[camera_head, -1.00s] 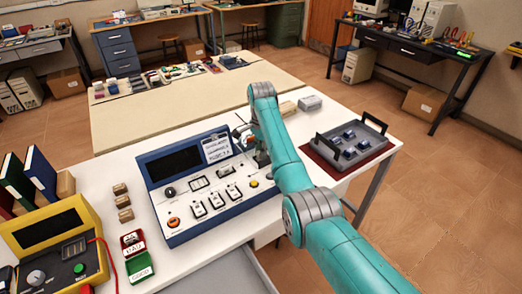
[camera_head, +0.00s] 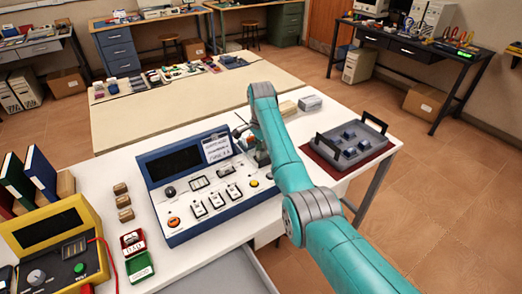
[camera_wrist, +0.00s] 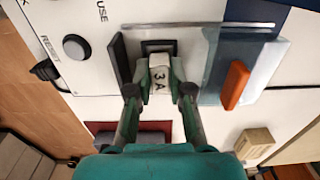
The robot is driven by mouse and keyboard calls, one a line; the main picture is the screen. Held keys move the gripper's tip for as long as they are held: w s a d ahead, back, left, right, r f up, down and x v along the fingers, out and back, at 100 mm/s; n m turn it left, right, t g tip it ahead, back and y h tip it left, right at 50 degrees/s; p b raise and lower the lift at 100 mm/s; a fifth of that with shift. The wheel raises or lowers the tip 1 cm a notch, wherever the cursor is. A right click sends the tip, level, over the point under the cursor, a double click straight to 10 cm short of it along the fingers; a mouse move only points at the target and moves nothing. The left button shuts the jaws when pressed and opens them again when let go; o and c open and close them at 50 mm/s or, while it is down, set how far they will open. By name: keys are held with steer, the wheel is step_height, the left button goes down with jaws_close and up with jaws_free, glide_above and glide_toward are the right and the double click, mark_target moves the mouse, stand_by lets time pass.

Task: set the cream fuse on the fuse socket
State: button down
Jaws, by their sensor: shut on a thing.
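In the wrist view my gripper (camera_wrist: 160,78) is shut on the cream fuse (camera_wrist: 160,84), a pale block marked "3A". One finger is on each side of it. The fuse socket (camera_wrist: 158,46) is a dark-framed recess in the white panel, just beyond the fingertips. The fuse's far end is at or just short of the socket; I cannot tell whether they touch. In the head view my gripper (camera_head: 262,157) is at the right end of the blue-edged test console (camera_head: 205,222), and my arm hides most of it and the fuse.
A clear bluish cover with an orange tab (camera_wrist: 235,84) stands right of the socket in the wrist view, and a dark upright strip (camera_wrist: 121,58) stands left. A grey tray (camera_head: 372,153) with several dark blocks sits on the table's right. A yellow meter (camera_head: 57,250) stands left.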

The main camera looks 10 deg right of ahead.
steer(key=shift+f, duration=0.4)
steer(key=c, duration=1.3)
jaws_free()
steer(key=shift+c, duration=0.2)
step_height(320, 180, up, 11)
